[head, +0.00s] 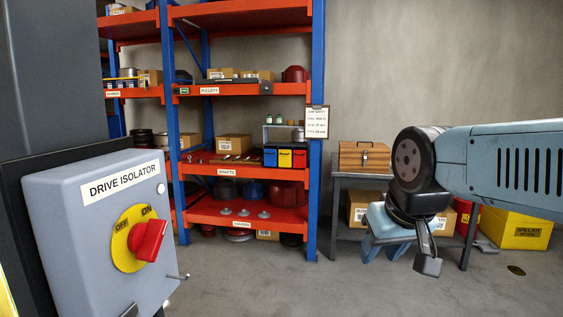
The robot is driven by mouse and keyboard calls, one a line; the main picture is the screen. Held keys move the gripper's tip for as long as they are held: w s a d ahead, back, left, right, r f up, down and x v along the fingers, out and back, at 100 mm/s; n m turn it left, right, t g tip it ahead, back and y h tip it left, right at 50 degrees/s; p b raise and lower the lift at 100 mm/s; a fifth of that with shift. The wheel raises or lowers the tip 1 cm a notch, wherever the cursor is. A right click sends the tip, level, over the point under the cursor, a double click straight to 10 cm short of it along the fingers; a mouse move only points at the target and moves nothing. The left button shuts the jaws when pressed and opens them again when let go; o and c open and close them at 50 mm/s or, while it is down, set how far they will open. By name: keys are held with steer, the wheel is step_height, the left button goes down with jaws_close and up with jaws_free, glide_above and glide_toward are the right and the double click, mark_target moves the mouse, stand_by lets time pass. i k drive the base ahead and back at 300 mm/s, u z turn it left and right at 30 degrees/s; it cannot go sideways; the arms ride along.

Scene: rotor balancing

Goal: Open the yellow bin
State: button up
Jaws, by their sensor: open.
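A small yellow bin (285,159) stands upright on the middle shelf of the rack, between a blue bin (270,157) and a red bin (300,159). Each shows a dark top. A larger yellow box (515,231) with a dark label that seems to read spill kit sits on the floor at the far right, partly behind my arm. Its top is shut as far as it shows. My gripper (385,254) hangs below my wrist, right of the rack and in front of the bench. It is open and apart from both yellow things. Its fingers are small in view.
A grey drive isolator box (105,235) with a red knob stands close at the left. The orange and blue rack (315,190) holds cartons and parts. A wooden chest (364,157) sits on the bench, with cartons below. The floor (270,280) in the middle is clear.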

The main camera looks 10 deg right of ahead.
mark_target(285, 156)
steer(key=z, duration=0.25)
steer(key=i, duration=1.7)
steer(key=z, duration=0.3)
steer(key=i, duration=2.2)
steer(key=u, duration=0.4)
steer(key=i, duration=0.95)
steer(key=u, duration=0.2)
